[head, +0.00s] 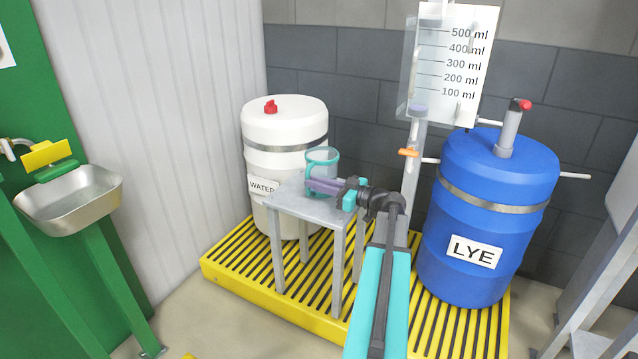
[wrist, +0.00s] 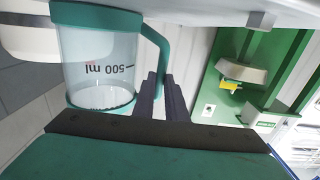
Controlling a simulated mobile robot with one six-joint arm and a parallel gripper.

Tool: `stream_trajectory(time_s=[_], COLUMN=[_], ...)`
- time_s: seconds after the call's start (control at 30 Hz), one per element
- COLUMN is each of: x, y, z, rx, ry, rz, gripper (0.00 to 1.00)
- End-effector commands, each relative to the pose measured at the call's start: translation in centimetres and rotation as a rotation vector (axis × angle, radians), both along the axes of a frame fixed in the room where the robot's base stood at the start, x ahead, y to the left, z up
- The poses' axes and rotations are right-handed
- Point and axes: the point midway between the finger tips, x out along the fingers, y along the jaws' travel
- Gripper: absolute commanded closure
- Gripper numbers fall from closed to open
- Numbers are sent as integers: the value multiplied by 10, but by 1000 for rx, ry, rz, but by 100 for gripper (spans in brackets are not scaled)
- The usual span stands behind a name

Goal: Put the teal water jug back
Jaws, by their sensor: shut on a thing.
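The teal water jug (head: 321,160) is clear with a teal rim and handle. It is at the grey stand (head: 291,197), in front of the white WATER barrel (head: 286,129). My gripper (head: 316,186) reaches in from the right and is shut on the jug's handle. In the wrist view the jug (wrist: 98,60) appears upside down with a 500 ml mark, and my gripper's dark fingers (wrist: 162,95) close around its teal handle. I cannot tell whether the jug's base touches the stand top.
The blue LYE barrel (head: 485,215) stands right of my arm on the yellow grated pallet (head: 235,272). A graduated measuring vessel (head: 448,65) with an orange tap (head: 408,153) is behind. A sink (head: 70,200) is at far left, with open floor before it.

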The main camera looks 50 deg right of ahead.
Motion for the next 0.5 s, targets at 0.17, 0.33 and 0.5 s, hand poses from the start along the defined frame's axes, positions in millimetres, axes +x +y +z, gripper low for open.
stream_trajectory(time_s=[0.17,0.33,0.5], x=[0,0,0], y=[0,0,0], z=[-1,-1,-1], rx=[0,0,0], ry=[0,0,0], rz=[0,0,0], gripper=[72,70,70])
